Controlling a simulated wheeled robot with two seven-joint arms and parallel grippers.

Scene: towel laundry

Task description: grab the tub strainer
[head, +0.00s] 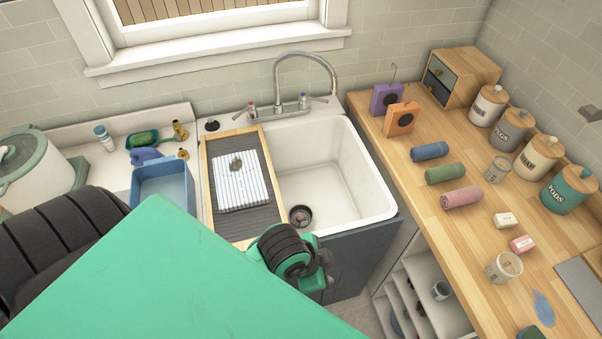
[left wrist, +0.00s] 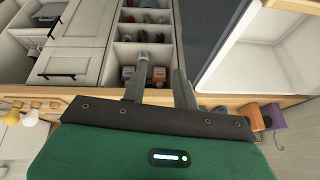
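The white tub sink (head: 345,165) has a dark round fitting (head: 300,215) with a reddish centre at its bottom; I cannot tell whether this is the strainer or the drain. A small dark round piece (head: 211,125) with a knob stands on the back left ledge of the sink. My left arm crosses the lower part of the head view, where its fingertips are not clear. In the left wrist view my left gripper (left wrist: 160,78) has its two fingers apart with nothing held between them, near open shelves and the sink. My right gripper is not in view.
A ribbed washboard (head: 262,205) with a striped cloth (head: 241,182) covers the sink's left side. A blue bin (head: 163,188) stands left of it. The faucet (head: 305,75) rises behind. Rolled towels (head: 445,172) and jars line the wooden counter (head: 400,145) at right.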

